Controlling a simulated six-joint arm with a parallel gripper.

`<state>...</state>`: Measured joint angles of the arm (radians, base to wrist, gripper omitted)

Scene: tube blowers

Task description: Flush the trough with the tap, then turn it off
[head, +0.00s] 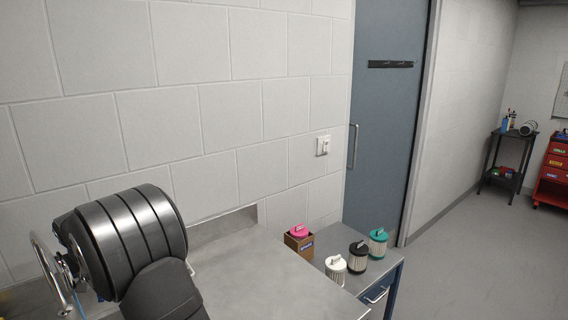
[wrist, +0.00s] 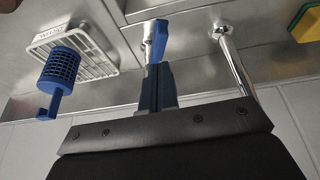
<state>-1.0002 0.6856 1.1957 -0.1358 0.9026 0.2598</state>
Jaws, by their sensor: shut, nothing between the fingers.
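In the wrist view my gripper (wrist: 155,88) is shut and empty, pointing up the picture. Its tips are at or right beside a blue lever-like part (wrist: 160,40) with a chrome stem; whether they touch is unclear. The tap's chrome pipe (wrist: 236,62) rises from a round base just to the right. Steel surfaces with a raised edge (wrist: 130,14), apparently part of the trough, lie beyond. No water is clearly visible. In the head view a curved chrome pipe (head: 46,268) shows at lower left, and my arm hides most of that area.
In the wrist view a blue mesh basket with a handle (wrist: 65,68) lies by a white labelled rack (wrist: 96,62); a yellow-green sponge (wrist: 304,26) is at upper right. In the head view the steel counter (head: 245,275) is clear; several lidded canisters (head: 335,268) stand right.

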